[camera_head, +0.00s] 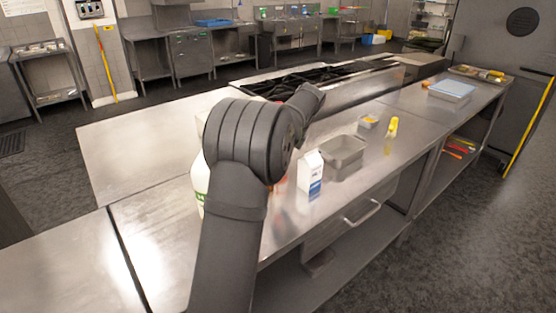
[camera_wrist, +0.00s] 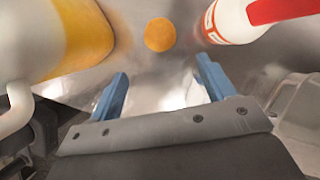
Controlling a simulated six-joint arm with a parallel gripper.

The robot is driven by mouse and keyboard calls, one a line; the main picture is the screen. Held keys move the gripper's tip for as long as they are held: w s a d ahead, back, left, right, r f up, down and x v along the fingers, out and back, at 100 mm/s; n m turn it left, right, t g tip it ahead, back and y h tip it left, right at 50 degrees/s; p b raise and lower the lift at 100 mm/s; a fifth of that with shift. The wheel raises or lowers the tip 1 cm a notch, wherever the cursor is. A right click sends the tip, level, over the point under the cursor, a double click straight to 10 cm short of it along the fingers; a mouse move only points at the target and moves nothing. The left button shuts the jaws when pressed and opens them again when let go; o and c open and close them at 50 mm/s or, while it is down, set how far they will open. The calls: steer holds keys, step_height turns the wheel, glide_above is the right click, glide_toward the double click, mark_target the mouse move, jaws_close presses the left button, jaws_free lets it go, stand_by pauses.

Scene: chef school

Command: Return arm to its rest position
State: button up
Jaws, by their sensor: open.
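My gripper (camera_wrist: 162,86) shows in the wrist view with its two blue fingers wide apart and nothing between them. Bare shiny metal counter (camera_wrist: 160,75) lies beyond the fingertips. In the head view my dark arm reaches out over the steel counter (camera_head: 150,225), and its bulk hides the gripper.
In the wrist view a round orange thing (camera_wrist: 160,34) lies ahead, between a yellow-orange container (camera_wrist: 85,35) and a red-and-white bottle (camera_wrist: 228,22). The head view shows a milk carton (camera_head: 311,175), a grey bin (camera_head: 345,165), a yellow-topped bottle (camera_head: 390,140) and a stove (camera_head: 335,95).

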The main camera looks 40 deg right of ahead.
steer(key=shift+f, duration=0.1)
steer(key=x, duration=1.2)
steer(key=shift+w+a+f, duration=0.1)
steer(key=shift+f, duration=0.2)
step_height(320, 180, up, 3)
steer(key=shift+r, duration=0.75)
steer(key=shift+f, duration=0.1)
